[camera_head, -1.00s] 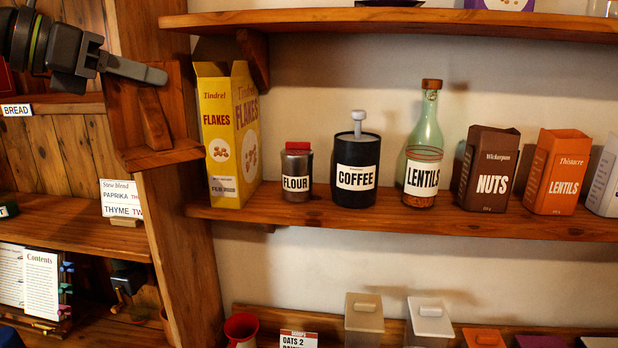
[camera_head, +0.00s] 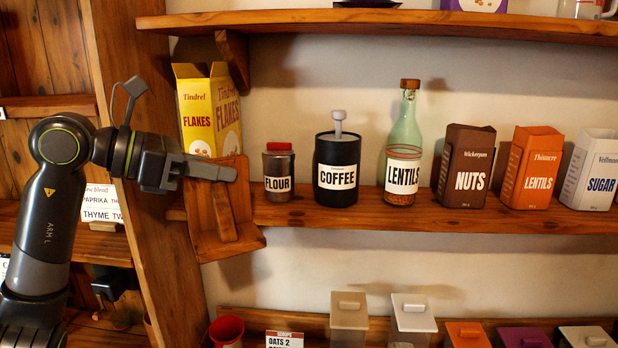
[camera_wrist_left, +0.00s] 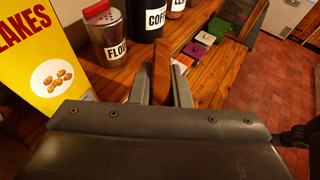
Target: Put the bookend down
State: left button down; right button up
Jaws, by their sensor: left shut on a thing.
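The wooden bookend (camera_head: 222,225), an upright plate with a base and a slanted brace, is in my left gripper (camera_head: 212,171). The gripper is shut on its upper part. In the head view the bookend covers the lower part of the yellow flakes box (camera_head: 210,112) and the left end of the middle shelf (camera_head: 330,214). Its base shows lower than the shelf's front edge, seemingly in front of it. In the left wrist view its wood (camera_wrist_left: 162,72) stands between the two fingers; its lower part is hidden. My right gripper is not in view.
The flour jar (camera_head: 278,171), coffee canister (camera_head: 336,172), lentils bottle (camera_head: 402,150) and several boxes line the middle shelf to the right. A narrow bare strip runs along its front. A wooden upright (camera_head: 150,200) is at the left. Lidded containers (camera_head: 348,325) stand below.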

aim_at(214, 226)
pick_arm(q)
jog(key=f, duration=0.6)
jog(key=a+f, duration=0.1)
jog(key=f, duration=0.2)
jog(key=shift+a+f, duration=0.1)
jog(key=shift+f, duration=0.25)
jog(key=s+a+f+b, duration=0.1)
jog(key=s+f, duration=0.3)
jog(key=f, duration=0.6)
jog(key=s+a+f+n+t+b, duration=0.1)
jog(key=s+a+f+b, duration=0.1)
jog(key=s+f, duration=0.3)
jog(key=s+a+f+y+b, duration=0.1)
jog(key=s+f+b, duration=0.2)
jog(key=f, duration=1.1)
jog(key=shift+s+a+f+t+b, duration=0.3)
jog(key=shift+s+a+f+b, duration=0.1)
jog(key=shift+s, duration=0.85)
jog(key=shift+r+n, duration=0.1)
jog(key=shift+n, duration=0.2)
